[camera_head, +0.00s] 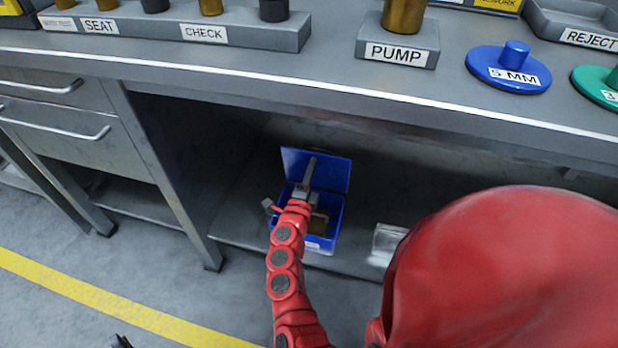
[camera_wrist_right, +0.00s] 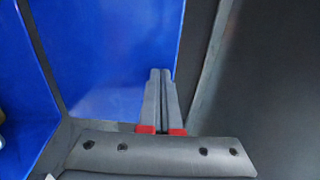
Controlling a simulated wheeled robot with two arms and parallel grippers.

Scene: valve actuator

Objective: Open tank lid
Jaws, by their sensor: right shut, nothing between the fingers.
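A blue tank (camera_head: 335,217) stands on the low shelf under the bench. Its blue lid (camera_head: 334,172) is raised and leans back, nearly upright, behind the tank. My right gripper (camera_head: 309,168) reaches over the tank with its fingers in front of the lid. The right wrist view shows its two fingers (camera_wrist_right: 160,74) shut together with nothing between them, in front of a blue panel (camera_wrist_right: 120,45). I cannot tell whether they touch it. My red right arm hides part of the tank's inside, where something brownish shows. A small dark tip at the lower left edge may be my left gripper (camera_head: 121,342).
A clear block-like item (camera_head: 388,240) sits on the shelf right of the tank. The bench top (camera_head: 330,65) overhangs the shelf and carries a PUMP stand (camera_head: 400,57) and a blue 5 MM disc (camera_head: 508,70). A bench leg (camera_head: 160,160) and drawers stand on the left.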

